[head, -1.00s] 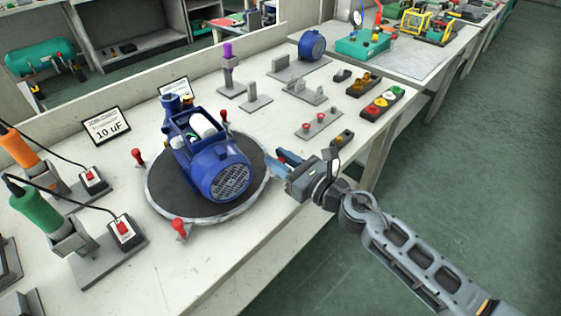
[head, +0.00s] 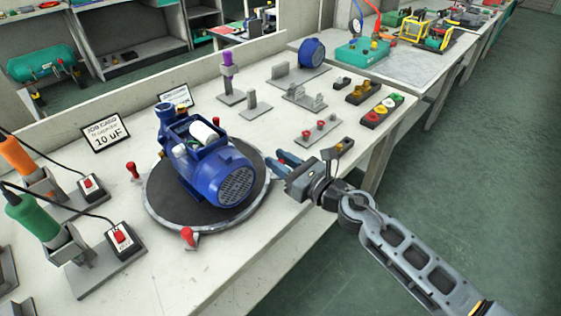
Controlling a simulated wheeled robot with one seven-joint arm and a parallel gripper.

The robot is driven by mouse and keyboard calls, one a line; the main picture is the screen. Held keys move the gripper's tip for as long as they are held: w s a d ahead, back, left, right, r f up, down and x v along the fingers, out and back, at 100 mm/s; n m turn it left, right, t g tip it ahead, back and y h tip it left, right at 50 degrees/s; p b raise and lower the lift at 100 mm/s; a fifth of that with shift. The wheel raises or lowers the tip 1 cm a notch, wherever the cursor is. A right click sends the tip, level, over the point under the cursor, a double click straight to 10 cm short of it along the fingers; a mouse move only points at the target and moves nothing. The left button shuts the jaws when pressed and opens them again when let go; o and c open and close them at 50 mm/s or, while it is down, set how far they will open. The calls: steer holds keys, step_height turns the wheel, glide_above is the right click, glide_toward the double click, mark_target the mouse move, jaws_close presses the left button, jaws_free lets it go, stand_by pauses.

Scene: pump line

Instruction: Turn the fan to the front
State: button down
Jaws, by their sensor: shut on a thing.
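The blue pump (head: 205,160) sits on a dark round turntable (head: 165,205) with a pale rim. Its grilled fan end (head: 238,186) faces the front right, and its open top shows a white cylinder (head: 203,131). Red handles stand at the turntable's rim, at the left (head: 131,170) and at the front (head: 187,236). My gripper (head: 279,163), with blue fingers, is at the turntable's right edge. It is shut on a red handle there, which is mostly hidden by the fingers.
Switch boxes (head: 120,237) and green and orange tools (head: 36,216) are at the left. Red buttons (head: 320,131) and grey fixtures (head: 303,96) lie behind my gripper. The bench front (head: 215,275) is clear.

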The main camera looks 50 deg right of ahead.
steer(key=shift+f, duration=0.1)
steer(key=c, duration=1)
jaws_free()
steer(key=s+b, duration=0.2)
steer(key=s, duration=0.4)
steer(key=shift+s+f, duration=0.15)
steer(key=shift+s+b, duration=0.4)
steer(key=shift+s, duration=0.35)
steer(key=shift+r, duration=0.2)
